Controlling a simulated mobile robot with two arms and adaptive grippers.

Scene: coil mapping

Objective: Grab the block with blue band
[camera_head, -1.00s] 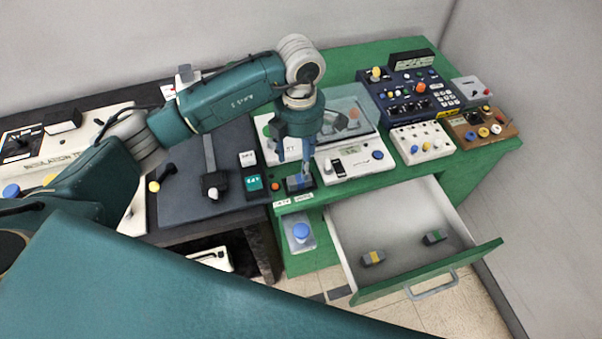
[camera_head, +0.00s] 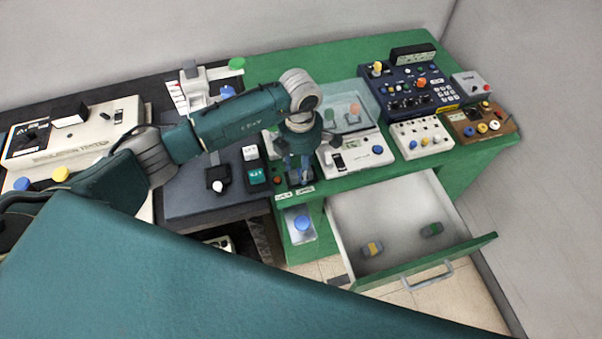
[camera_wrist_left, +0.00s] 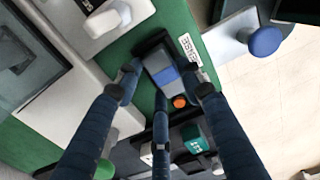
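The block with blue band (camera_wrist_left: 166,74) is grey with a blue stripe across its middle. In the left wrist view it lies in a dark holder on the green bench. In the head view it is mostly hidden under my left gripper (camera_head: 300,170). The dark blue fingers of my left gripper (camera_wrist_left: 163,84) are spread, with tips on either side of the block and one below it. Gaps show between the fingers and the block; contact cannot be made out. My right gripper is not in view.
An open drawer (camera_head: 385,205) holds a yellow-banded block (camera_head: 372,249) and a green-banded block (camera_head: 432,229). An orange button (camera_wrist_left: 179,101) and a teal switch (camera_wrist_left: 196,139) sit close to the holder. A white device (camera_head: 357,152) stands right of the gripper.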

